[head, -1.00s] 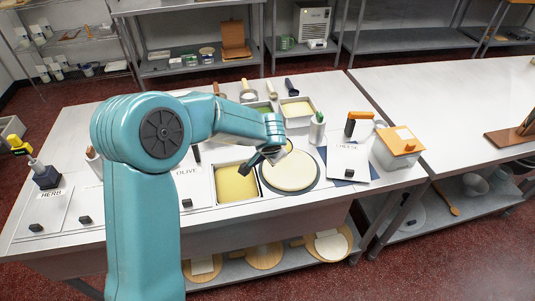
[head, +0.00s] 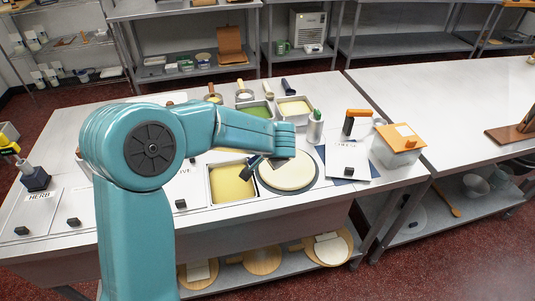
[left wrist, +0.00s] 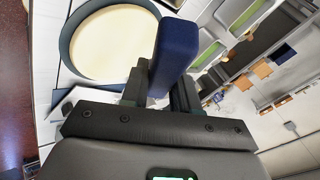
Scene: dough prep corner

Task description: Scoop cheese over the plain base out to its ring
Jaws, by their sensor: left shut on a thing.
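The plain base (head: 292,178) is a pale round disc inside a dark blue-grey ring (head: 317,180), on the counter's front part. Both also show in the left wrist view, the base (left wrist: 105,45) inside its ring (left wrist: 66,57). My left gripper (head: 268,161) is over the base's upper left part. In the left wrist view, my left gripper (left wrist: 160,88) is shut on a dark blue handle (left wrist: 174,52). The tool's working end is not clear, and I cannot tell whether it carries cheese. A card reading CHEESE (head: 347,158) lies right of the ring. My right gripper is not in view.
A yellow-filled pan (head: 231,188) is sunk left of the ring. Behind are a green-filled pan (head: 257,110) and a pale yellow pan (head: 294,108). A bottle (head: 315,128), an orange-handled tool (head: 350,122) and an orange-lidded box (head: 397,148) stand to the right.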

